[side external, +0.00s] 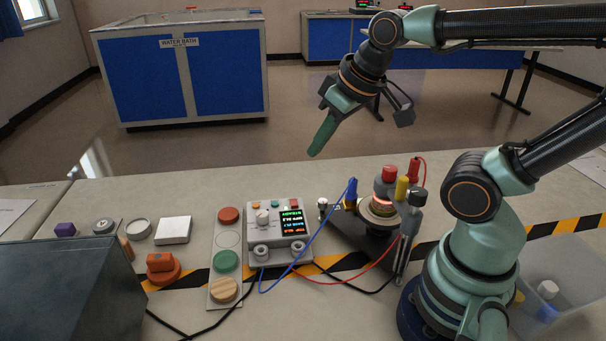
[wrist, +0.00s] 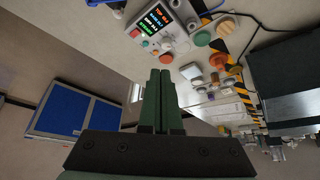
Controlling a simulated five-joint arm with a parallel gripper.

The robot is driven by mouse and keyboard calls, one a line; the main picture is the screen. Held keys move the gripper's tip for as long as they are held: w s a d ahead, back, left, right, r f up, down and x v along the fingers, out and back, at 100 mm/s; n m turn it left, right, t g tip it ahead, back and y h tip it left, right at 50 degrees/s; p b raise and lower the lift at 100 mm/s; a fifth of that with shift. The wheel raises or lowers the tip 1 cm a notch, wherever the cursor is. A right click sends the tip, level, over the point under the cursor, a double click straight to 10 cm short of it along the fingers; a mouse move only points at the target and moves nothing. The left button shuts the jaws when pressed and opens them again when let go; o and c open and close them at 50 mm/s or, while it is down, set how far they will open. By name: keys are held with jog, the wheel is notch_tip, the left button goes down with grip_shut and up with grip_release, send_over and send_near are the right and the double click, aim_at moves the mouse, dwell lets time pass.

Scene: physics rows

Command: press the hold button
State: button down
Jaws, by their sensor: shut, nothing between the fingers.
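A grey control box (side external: 280,232) with a lit screen (side external: 291,222) stands on the bench; small orange, teal and red buttons line its top edge. It also shows at the top of the wrist view (wrist: 150,38). I cannot read which button is marked hold. Left of it, a pale strip (side external: 226,292) carries a red disc (side external: 228,215), a pale disc (side external: 227,240), a green disc (side external: 225,261) and a striped wooden disc (side external: 224,290). My gripper (side external: 317,148) is shut and empty, held in the air above and behind the box, touching nothing.
A clamp stand with coloured-capped parts (side external: 380,208) is right of the box, with blue and red wires crossing in front. A dark bin (side external: 70,295) stands front left. An orange knob (side external: 162,267) and a white block (side external: 174,230) lie between. A clear tub (side external: 560,280) is far right.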

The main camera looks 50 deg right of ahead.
jog(key=n+t, duration=0.4)
jog(key=n, duration=0.4)
send_over(256, 206)
notch_tip(256, 206, down, 10)
jog(key=shift+s+d, duration=0.3)
jog(key=shift+s, duration=0.1)
jog(key=shift+f, duration=0.1)
jog(key=shift+f, duration=0.1)
jog(key=shift+f, duration=4.3)
jog(key=shift+f, duration=0.1)
jog(key=shift+f, duration=0.3)
